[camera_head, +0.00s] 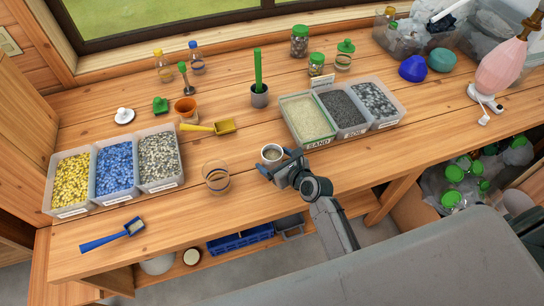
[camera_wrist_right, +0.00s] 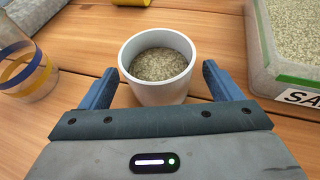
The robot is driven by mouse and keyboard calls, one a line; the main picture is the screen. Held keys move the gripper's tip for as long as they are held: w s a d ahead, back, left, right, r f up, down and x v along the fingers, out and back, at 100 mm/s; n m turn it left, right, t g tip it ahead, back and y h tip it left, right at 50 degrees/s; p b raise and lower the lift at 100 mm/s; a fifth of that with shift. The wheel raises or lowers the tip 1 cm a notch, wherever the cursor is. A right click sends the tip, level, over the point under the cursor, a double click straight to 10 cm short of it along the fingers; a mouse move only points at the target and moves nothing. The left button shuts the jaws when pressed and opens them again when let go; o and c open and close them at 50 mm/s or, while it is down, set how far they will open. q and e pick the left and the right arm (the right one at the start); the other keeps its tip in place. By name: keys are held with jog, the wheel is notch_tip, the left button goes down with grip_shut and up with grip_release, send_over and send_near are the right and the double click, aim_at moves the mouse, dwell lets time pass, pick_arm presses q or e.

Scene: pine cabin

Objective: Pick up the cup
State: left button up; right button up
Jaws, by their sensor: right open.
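The cup (camera_head: 271,154) is small and white, and stands upright on the wooden table near its front edge. In the right wrist view the cup (camera_wrist_right: 157,65) holds a grainy grey-brown fill. My right gripper (camera_head: 279,165) is at the near side of the cup. In the right wrist view its two blue fingers (camera_wrist_right: 160,85) are apart, one on each side of the cup, with gaps visible between them and its wall. My left gripper is not in view.
A clear glass (camera_head: 216,178) with coloured bands stands left of the cup. Bins of sand (camera_head: 306,120) and soil stand behind right. A yellow scoop (camera_head: 222,126) lies behind the cup.

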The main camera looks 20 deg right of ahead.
jog(key=shift+x, duration=0.9)
jog(key=shift+s, duration=0.1)
jog(key=shift+c, duration=0.3)
jog(key=c, duration=1.1)
jog(key=shift+r, duration=0.1)
